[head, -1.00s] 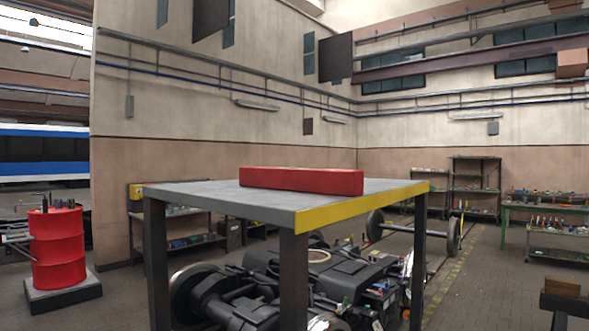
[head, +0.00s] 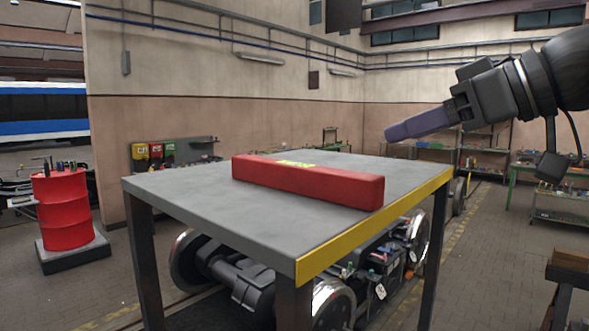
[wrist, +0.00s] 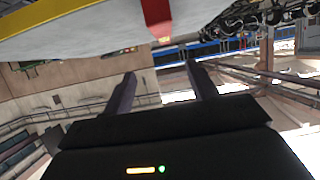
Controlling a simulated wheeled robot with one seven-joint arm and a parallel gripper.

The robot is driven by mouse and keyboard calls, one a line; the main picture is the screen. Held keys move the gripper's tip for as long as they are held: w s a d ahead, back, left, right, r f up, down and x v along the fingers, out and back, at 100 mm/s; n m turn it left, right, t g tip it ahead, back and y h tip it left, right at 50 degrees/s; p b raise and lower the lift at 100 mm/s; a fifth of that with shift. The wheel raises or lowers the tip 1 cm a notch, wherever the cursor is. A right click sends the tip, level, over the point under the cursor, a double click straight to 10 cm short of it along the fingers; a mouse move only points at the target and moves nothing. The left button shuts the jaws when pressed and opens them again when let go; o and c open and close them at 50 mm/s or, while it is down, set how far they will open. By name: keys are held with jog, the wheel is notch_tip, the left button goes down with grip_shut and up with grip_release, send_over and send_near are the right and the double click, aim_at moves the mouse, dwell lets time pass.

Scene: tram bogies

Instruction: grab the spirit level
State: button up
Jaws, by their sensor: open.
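The spirit level is a long red bar (head: 300,183) with a yellow-green patch on its top. It lies flat on the grey table top (head: 215,215), slanting from the back left to the front right. In the wrist view part of the red bar (wrist: 157,16) shows at the top edge, on the pale table surface. My gripper (head: 392,132) is at the upper right in the head view, above the height of the table top and apart from the bar. Its two fingers (wrist: 160,74) are spread with nothing between them.
The table has a yellow front-right edge (head: 385,220) and dark legs. A wheeled bogie (head: 260,275) stands under and behind it. A red drum (head: 62,210) with tools on top is at the left. Shelves and a green bench (head: 530,168) stand at the right. The table top around the bar is clear.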

jog(key=p, duration=0.2)
send_near(310, 166)
jog(key=x, duration=0.4)
jog(key=shift+d+f, duration=0.1)
jog(key=shift+s, duration=0.1)
jog(key=shift+w+a+p, duration=0.3)
jog(key=shift+a+p, duration=0.15)
jog(key=shift+p, duration=0.3)
jog(key=p+x, duration=0.2)
jog(key=x, duration=0.1)
jog(key=shift+a, duration=0.25)
jog(key=shift+w+a+f, duration=0.2)
jog(key=shift+w+f, duration=0.15)
